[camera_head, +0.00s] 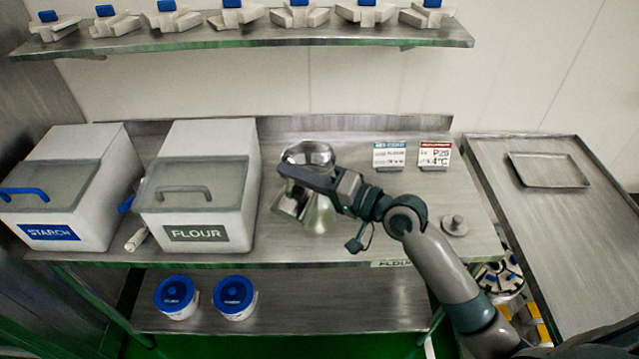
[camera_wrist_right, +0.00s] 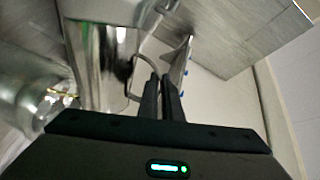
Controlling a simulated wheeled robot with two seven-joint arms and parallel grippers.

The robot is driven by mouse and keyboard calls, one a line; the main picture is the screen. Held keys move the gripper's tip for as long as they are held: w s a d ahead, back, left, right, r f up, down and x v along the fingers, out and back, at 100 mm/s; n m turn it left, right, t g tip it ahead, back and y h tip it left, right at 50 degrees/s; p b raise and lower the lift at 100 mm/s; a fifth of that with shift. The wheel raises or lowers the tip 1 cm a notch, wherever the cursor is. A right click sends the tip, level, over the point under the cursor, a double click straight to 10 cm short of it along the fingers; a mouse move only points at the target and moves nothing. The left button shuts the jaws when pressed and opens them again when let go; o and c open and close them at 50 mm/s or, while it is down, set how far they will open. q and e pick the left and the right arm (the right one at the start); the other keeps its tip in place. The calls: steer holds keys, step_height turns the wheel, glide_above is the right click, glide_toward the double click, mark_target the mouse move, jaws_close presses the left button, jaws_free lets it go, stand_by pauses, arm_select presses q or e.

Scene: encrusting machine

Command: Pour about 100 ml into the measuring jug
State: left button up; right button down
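My right gripper (camera_head: 286,166) reaches in from the right over the middle table, among two shiny metal vessels that overlap in the head view. One vessel (camera_head: 310,152) is behind its fingers and the other (camera_head: 318,215) in front, with a spout-like edge toward the left. In the right wrist view the black fingers (camera_wrist_right: 161,92) are close together at the thin handle of a metal jug (camera_wrist_right: 97,70). Beside it at the left is a second metal vessel (camera_wrist_right: 38,100) with yellowish marks, probably the measuring jug. Any liquid or its level cannot be made out. My left gripper is out of view.
A flour bin (camera_head: 199,195) and a starch bin (camera_head: 60,190) stand at the left. Two small signs (camera_head: 395,156) stand at the back of the table. A round metal piece (camera_head: 455,225) lies at the right. A side table (camera_head: 570,235) holds a shallow tray (camera_head: 548,170).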

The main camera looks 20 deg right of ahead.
steer(key=shift+w+d+r+m+p, duration=0.4)
steer(key=shift+w+d+m, duration=0.1)
steer(key=shift+w+d, duration=0.1)
steer(key=shift+w+d+r+m+p, duration=0.3)
steer(key=shift+w+d+m+p, duration=0.1)
steer(key=shift+w+d+m, duration=0.15)
stand_by(0.9)
steer(key=shift+w+d+r, duration=0.1)
steer(key=shift+w+d, duration=0.1)
stand_by(0.3)
steer(key=shift+n, duration=0.85)
steer(key=s+a+b, duration=0.1)
steer(key=s+a+f, duration=0.1)
steer(key=shift+s+a+f+b, duration=0.3)
steer(key=shift+b, duration=0.1)
steer(key=shift+a+r, duration=0.1)
steer(key=shift+r, duration=0.1)
steer(key=shift+f, duration=0.1)
